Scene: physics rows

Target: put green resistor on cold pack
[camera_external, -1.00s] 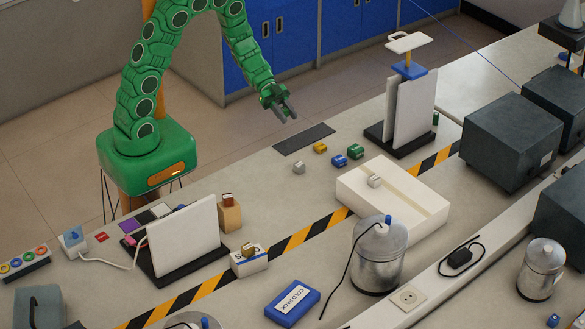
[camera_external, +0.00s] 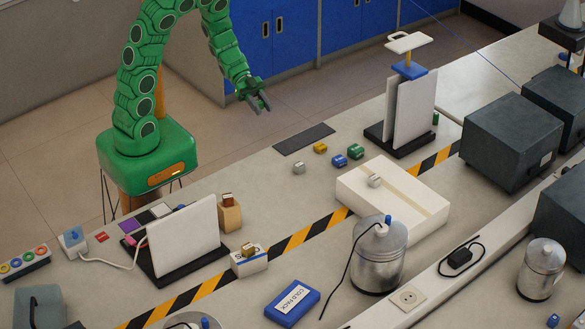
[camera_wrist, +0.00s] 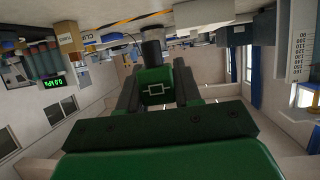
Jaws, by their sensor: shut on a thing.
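My gripper (camera_external: 263,106) hangs in the air left of the dark flat pad, at the table's far edge. In the wrist view, my gripper (camera_wrist: 157,84) is shut on the green resistor (camera_wrist: 156,88), a green block with a white resistor symbol on its face. In the external view the held block is too small to make out. The cold pack (camera_external: 292,302) is a blue slab with a white "COLD PACK" label. It lies flat at the front of the table, well away from my gripper, and its top is bare.
Another green block (camera_external: 355,151) stands on the table beside blue, yellow and grey blocks. A white box (camera_external: 392,204), a metal canister (camera_external: 377,258) with a black cable and a white upright panel (camera_external: 183,238) stand around the middle. Striped tape crosses the table.

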